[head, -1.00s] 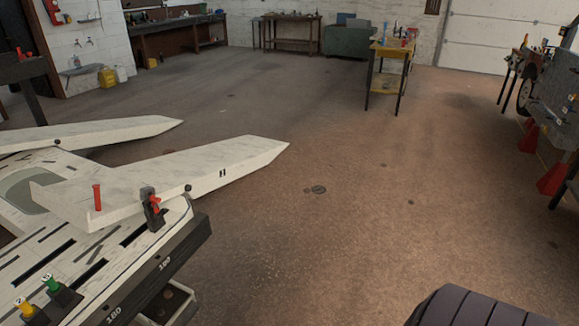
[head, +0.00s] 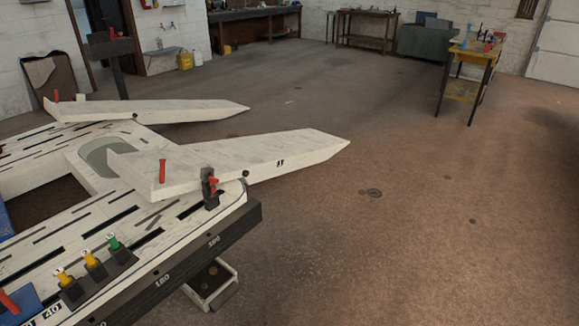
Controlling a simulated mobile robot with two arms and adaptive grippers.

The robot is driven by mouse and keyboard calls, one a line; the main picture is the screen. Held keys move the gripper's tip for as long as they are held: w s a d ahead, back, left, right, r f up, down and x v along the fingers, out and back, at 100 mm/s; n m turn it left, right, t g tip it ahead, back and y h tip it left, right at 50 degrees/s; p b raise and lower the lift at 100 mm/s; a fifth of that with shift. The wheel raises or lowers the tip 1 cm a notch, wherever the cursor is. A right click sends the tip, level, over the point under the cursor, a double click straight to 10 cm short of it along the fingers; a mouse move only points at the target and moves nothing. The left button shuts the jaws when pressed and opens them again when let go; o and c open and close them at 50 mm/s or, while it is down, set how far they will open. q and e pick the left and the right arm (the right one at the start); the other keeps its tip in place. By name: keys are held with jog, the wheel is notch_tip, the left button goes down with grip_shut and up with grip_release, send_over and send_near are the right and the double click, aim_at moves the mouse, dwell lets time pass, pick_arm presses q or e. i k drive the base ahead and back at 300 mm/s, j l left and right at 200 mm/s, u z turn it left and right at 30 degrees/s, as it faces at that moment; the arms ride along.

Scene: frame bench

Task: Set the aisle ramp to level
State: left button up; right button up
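Two long white ramps extend to the right from the white slotted frame bench (head: 135,212). The nearer ramp (head: 250,152) ends in a blunt point over the floor, and the farther ramp (head: 165,109) lies behind it. I cannot tell which one is the aisle ramp, nor its exact tilt. A red pin (head: 162,172) stands on the inner end of the nearer ramp, and another red pin (head: 56,96) on the farther one. A black clamp with a red handle (head: 211,187) stands at the bench edge beside the nearer ramp. Neither gripper is in view.
A grey open box (head: 212,283) sits below the bench edge. A yellow cart (head: 467,68) stands at the back right. The floor (head: 420,220) right of the ramps is wide and clear.

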aim_at(157, 175)
jog(key=i+u, duration=0.25)
jog(key=i, duration=0.55)
jog(key=i+l+u, duration=0.2)
jog(key=i, duration=0.55)
jog(key=j, duration=0.1)
